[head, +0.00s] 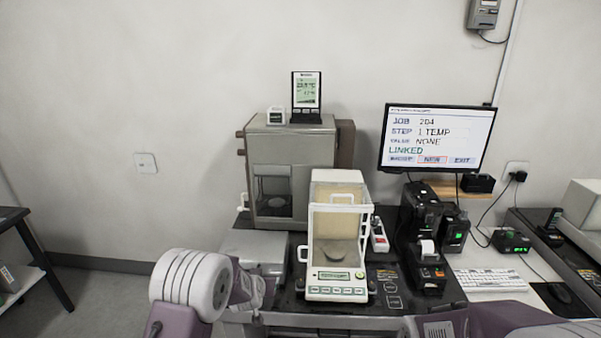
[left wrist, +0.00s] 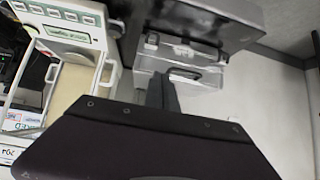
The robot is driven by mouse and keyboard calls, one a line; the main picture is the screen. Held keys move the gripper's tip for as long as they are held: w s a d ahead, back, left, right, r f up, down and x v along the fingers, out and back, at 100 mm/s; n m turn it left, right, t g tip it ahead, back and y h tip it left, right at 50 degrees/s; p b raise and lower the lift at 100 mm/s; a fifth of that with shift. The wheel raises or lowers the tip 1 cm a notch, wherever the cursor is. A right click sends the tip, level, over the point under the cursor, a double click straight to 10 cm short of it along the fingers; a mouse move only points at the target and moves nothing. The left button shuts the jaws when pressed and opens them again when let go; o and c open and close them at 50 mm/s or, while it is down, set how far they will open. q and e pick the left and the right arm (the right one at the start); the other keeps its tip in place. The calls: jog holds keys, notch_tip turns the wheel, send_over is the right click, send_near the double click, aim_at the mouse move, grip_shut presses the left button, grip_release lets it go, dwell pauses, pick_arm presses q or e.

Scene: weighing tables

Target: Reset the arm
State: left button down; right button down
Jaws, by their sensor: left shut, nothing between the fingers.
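My left arm comes in at the lower left of the head view, its white joint in front of the table's left end. My left gripper shows in the left wrist view (left wrist: 163,92) as dark fingers, shut and empty. They appear in front of a light grey box with a handle (left wrist: 205,75); I cannot tell whether they touch it. My right arm crosses the bottom right of the head view, but its fingers are not visible. A white analytical balance with a glass shield (head: 337,291) stands right of my left arm; it also shows in the left wrist view (left wrist: 75,32).
A grey cabinet (head: 291,150) stands behind the balance, with a temperature display (head: 306,92) on top. A monitor (head: 437,138) reads job 204, step 1 TEMP, LINKED. A black printer (head: 428,268), a keyboard (head: 490,281) and cables lie to the right. Floor is open at far left.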

pick_arm(q)
jog(key=s+a+r+g, duration=0.2)
jog(key=s+a+r, duration=0.2)
jog(key=s+r, duration=0.65)
jog(key=s+f+g, duration=0.3)
jog(key=s, duration=0.8)
jog(key=s+f+g, duration=0.3)
jog(key=s+f, duration=0.1)
jog(key=s, duration=0.7)
jog(key=shift+a+g, duration=0.15)
jog(key=shift+g, duration=0.15)
jog(key=shift+s, duration=0.15)
